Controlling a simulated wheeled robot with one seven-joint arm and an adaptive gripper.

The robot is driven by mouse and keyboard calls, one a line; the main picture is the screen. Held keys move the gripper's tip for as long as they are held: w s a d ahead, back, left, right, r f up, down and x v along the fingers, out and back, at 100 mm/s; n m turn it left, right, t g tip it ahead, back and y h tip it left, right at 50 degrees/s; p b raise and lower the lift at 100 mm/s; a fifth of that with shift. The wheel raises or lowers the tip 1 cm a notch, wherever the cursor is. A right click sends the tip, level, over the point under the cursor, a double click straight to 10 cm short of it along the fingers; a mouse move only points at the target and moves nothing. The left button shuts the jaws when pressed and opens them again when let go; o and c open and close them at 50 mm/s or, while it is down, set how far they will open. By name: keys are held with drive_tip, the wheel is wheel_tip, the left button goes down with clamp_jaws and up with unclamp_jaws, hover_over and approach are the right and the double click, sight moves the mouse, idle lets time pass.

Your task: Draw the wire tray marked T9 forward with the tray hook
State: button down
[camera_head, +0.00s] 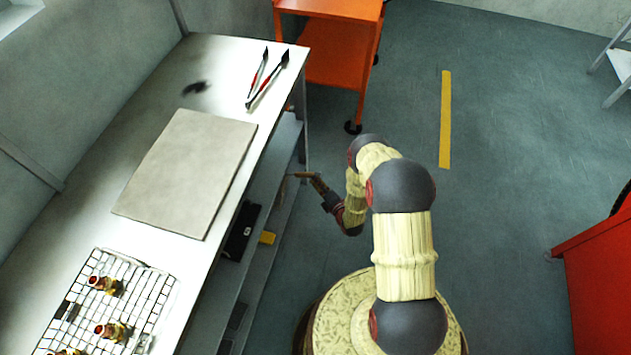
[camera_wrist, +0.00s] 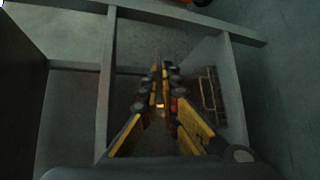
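A wire tray (camera_head: 158,283) lies on the bench at the lower left of the head view, with several brass-coloured fittings (camera_head: 105,284) on it. No T9 mark can be read. My gripper (camera_head: 318,183) is beside the bench's front edge, well apart from this tray. Its fingers come together at the tips in the wrist view (camera_wrist: 160,85). A thin tan and grey piece, which looks like the tray hook (camera_head: 300,175), extends left from the fingertips toward the bench. A small orange bit shows between the fingers in the wrist view. Most of the hook is hidden there.
A flat grey plate (camera_head: 187,172) and red-handled tongs (camera_head: 268,80) lie on the bench. Below its top, a black item (camera_head: 241,232) and a yellow block (camera_head: 267,238) sit on a shelf. An orange cart (camera_head: 330,52) stands behind; a red cabinet (camera_head: 598,275) is right. Floor between is clear.

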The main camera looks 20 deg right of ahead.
drive_tip(key=s+d, duration=0.6)
drive_tip(key=d, duration=0.3)
drive_tip(key=shift+s+d, duration=0.2)
drive_tip(key=shift+s, duration=0.15)
idle(0.7)
